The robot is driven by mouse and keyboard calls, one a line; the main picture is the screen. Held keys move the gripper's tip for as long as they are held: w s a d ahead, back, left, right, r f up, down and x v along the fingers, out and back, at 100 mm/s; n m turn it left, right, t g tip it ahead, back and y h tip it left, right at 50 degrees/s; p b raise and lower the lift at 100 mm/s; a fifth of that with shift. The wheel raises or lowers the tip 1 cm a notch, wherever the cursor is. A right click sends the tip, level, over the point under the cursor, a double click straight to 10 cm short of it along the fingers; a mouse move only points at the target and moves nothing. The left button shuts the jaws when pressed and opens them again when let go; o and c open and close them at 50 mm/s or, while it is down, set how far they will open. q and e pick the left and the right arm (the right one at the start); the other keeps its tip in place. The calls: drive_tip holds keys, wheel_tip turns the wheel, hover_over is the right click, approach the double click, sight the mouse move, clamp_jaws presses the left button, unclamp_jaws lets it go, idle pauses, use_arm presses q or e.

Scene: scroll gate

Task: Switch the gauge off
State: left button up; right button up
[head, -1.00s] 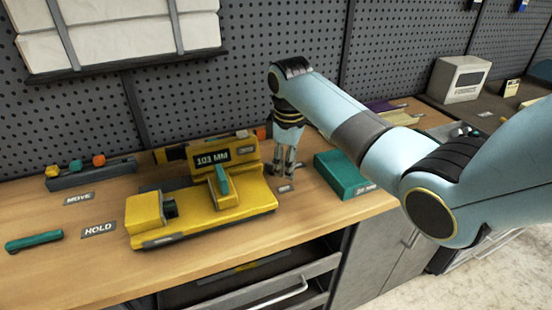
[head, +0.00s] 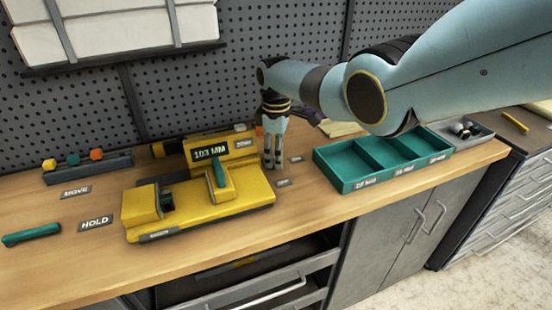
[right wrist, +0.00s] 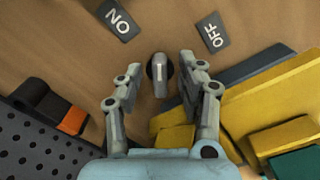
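The yellow gauge (head: 205,205) stands on the bench in the head view, its display (head: 211,152) reading 103 MM. A small dark round switch with a grey, white-lined bar (right wrist: 160,77) shows in the right wrist view. The ON label (right wrist: 118,20) is at its upper left and the OFF label (right wrist: 213,33) at its upper right. My right gripper (head: 272,164) points down just right of the gauge, hiding the switch in the head view. In the right wrist view its open fingers (right wrist: 160,66) are on either side of the switch, with gaps visible. My left gripper is out of view.
A teal tray (head: 336,172) with compartments sits to the right. HOLD (head: 96,223) and MOVE (head: 76,192) labels, a teal bar (head: 31,235) and a block with coloured knobs (head: 88,169) are to the left. A pegboard wall (head: 290,40) stands behind.

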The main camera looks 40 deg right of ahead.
drive_tip(key=shift+f, duration=0.3)
clamp_jaws()
drive_tip(key=shift+r, duration=0.1)
drive_tip(key=m, duration=0.2)
drive_tip(key=m+p, duration=0.1)
drive_tip(key=m, duration=0.1)
drive_tip(key=shift+s+a+m, duration=0.1)
drive_tip(key=shift+a+m, duration=0.1)
drive_tip(key=shift+m, duration=0.2)
drive_tip(key=m, duration=0.4)
drive_tip(key=m+p, duration=0.1)
drive_tip(key=m, duration=0.1)
drive_tip(key=shift+a, duration=0.25)
